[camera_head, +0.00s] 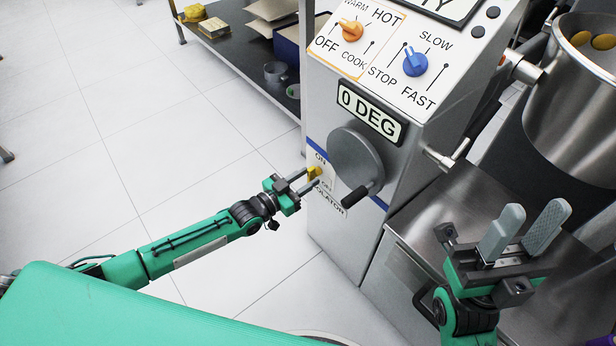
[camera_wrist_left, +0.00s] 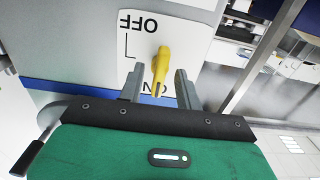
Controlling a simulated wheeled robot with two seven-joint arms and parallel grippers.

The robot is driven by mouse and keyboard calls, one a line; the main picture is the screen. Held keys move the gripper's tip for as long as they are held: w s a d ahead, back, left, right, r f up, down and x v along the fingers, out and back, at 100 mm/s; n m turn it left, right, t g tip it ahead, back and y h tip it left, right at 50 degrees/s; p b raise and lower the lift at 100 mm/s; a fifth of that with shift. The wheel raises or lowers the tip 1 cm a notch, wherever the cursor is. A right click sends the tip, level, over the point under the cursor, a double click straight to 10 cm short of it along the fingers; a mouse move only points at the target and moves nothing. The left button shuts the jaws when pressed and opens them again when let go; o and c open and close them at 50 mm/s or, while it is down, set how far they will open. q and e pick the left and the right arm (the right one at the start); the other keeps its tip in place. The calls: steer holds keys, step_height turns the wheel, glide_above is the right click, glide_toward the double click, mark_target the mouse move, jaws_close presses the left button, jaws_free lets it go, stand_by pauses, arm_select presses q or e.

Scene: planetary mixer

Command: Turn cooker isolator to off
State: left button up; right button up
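The cooker isolator is a small yellow knob (camera_head: 314,172) on a white plate (camera_wrist_left: 190,36) low on the mixer's front panel. The plate reads ON at one end and OFF at the other. In the left wrist view the yellow knob (camera_wrist_left: 160,68) points toward the ON mark, away from OFF. My left gripper (camera_head: 312,180) is open at the plate. In the wrist view its fingers (camera_wrist_left: 158,84) stand on either side of the knob's end, with gaps showing. My right gripper (camera_head: 525,232) is open and empty over the steel ledge at the right.
A round grey handwheel (camera_head: 356,160) with a black crank handle stands out right beside the isolator. Above are a 0 DEG display (camera_head: 370,114), an orange knob (camera_head: 351,30) and a blue knob (camera_head: 415,62). A steel bowl (camera_head: 575,95) is at the right. The floor at left is clear.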

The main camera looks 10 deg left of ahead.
arm_select(q)
jaws_close()
steer(key=shift+r+m+p, duration=0.15)
steer(key=shift+m+p, duration=0.35)
steer(key=shift+m, duration=0.7)
steer(key=shift+m+p, duration=0.4)
steer(key=shift+m, duration=0.7)
